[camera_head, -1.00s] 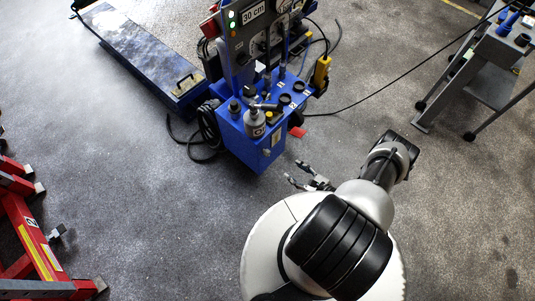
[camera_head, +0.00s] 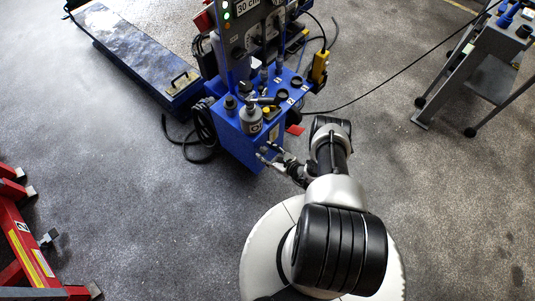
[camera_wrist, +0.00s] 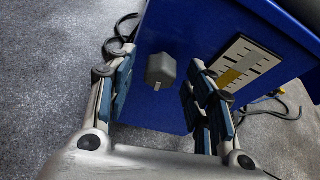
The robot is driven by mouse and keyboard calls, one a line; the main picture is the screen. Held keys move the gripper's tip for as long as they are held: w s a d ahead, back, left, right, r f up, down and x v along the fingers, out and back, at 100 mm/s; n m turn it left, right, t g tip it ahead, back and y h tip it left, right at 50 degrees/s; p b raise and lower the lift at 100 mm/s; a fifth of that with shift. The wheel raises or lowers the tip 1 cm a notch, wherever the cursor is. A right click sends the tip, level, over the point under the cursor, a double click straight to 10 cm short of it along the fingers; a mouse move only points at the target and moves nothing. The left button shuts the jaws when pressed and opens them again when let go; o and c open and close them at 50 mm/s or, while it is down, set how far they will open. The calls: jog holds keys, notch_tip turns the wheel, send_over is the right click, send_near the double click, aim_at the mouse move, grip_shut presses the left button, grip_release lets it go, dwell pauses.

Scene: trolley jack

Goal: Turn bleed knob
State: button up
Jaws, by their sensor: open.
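The bleed knob (camera_wrist: 161,70) is a small grey faceted knob on the face of the blue unit (camera_wrist: 205,30). In the wrist view it sits between and beyond my open fingertips, and no finger visibly touches it. My gripper (camera_wrist: 155,72) is open and empty, one finger pair on each side of the knob. In the head view my gripper (camera_head: 268,153) is close to the front of the blue unit (camera_head: 235,150); I cannot make out the knob there.
A scale plate (camera_wrist: 242,64) is on the blue face, right of the knob. A bottle (camera_head: 251,119) and other items stand on top of the unit. A black cable (camera_head: 207,130) hangs at its left. A red stand (camera_head: 20,235) is at left, a grey trolley (camera_head: 470,75) at right.

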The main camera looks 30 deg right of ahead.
jog(key=shift+w, duration=0.1)
jog(key=shift+c, duration=0.3)
jog(key=c, duration=1)
jog(key=shift+h, duration=0.3)
jog(key=n, duration=0.1)
jog(key=n+t+h, duration=0.1)
jog(key=n, duration=0.1)
jog(key=shift+a+f, duration=0.2)
jog(key=shift+f+n+t+h+b, duration=0.1)
jog(key=shift+n+t+h+b, duration=0.5)
jog(key=shift+n+h+b, duration=0.45)
jog(key=shift+n, duration=0.55)
